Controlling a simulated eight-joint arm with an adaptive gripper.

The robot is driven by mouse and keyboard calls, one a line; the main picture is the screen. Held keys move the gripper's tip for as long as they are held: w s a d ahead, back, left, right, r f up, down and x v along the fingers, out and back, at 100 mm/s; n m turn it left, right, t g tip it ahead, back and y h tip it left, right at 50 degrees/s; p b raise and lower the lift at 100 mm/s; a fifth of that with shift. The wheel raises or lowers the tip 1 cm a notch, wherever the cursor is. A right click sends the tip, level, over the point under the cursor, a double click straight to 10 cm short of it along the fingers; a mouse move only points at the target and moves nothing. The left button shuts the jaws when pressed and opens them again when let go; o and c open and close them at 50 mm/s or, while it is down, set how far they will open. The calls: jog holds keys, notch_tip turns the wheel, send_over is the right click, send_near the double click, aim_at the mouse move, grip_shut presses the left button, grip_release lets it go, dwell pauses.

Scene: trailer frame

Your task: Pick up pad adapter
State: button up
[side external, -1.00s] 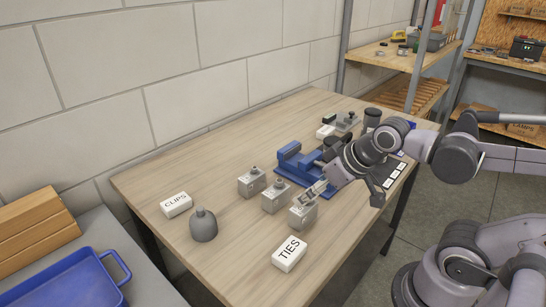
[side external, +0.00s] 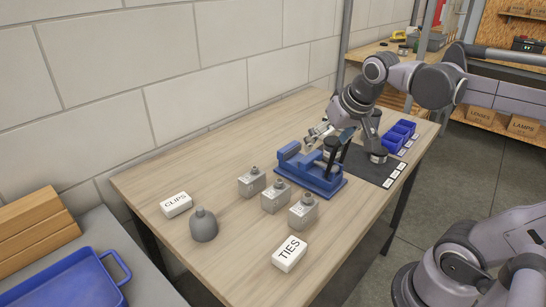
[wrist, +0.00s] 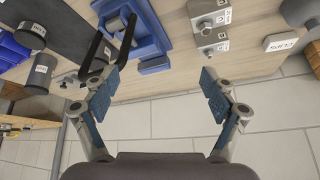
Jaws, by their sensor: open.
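No part is marked as the pad adapter, so I cannot tell which one it is. A dark round part with a silvery base (side external: 378,155) stands on the dark mat (side external: 366,170). A blue clamp fixture (side external: 318,181) with a black handle stands on the table left of the mat; its blue body also shows in the wrist view (wrist: 152,45). My gripper (side external: 332,134) is above the far side of this fixture, tilted. In the wrist view my gripper (wrist: 160,92) is open and empty, with blue pads wide apart. Its left finger overlaps the handle in the picture.
Several grey blocks with knobs (side external: 252,182) stand left of the fixture. A CLIPS box (side external: 176,204), a TIES box (side external: 289,253) and a grey dome-shaped part (side external: 204,226) are nearer. Blue bins (side external: 397,137) stand beyond the mat.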

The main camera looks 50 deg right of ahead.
jog(key=w+d+m+g+h, duration=0.15)
jog(key=d+m, duration=0.35)
jog(key=d, duration=0.5)
jog(key=m+g, duration=0.5)
jog(key=m, duration=0.4)
send_over(378, 154)
notch_tip(378, 154, down, 2)
jog(key=f, duration=0.1)
jog(key=shift+t+h, duration=0.25)
jog(key=shift+h, duration=0.3)
jog(key=x, duration=0.3)
jog(key=a+x, duration=0.1)
jog(key=x, duration=0.1)
jog(key=w+x, duration=0.1)
jog(key=x, duration=0.2)
jog(key=shift+a+f, duration=0.25)
jog(key=shift+f, duration=0.4)
jog(key=shift+a+x, duration=0.2)
jog(key=shift+x, duration=1.15)
jog(key=shift+a+x, duration=0.2)
jog(key=shift+x, duration=1.2)
jog(key=shift+w+f, duration=0.1)
jog(key=shift+w, duration=0.05)
jog(key=c, duration=1.6)
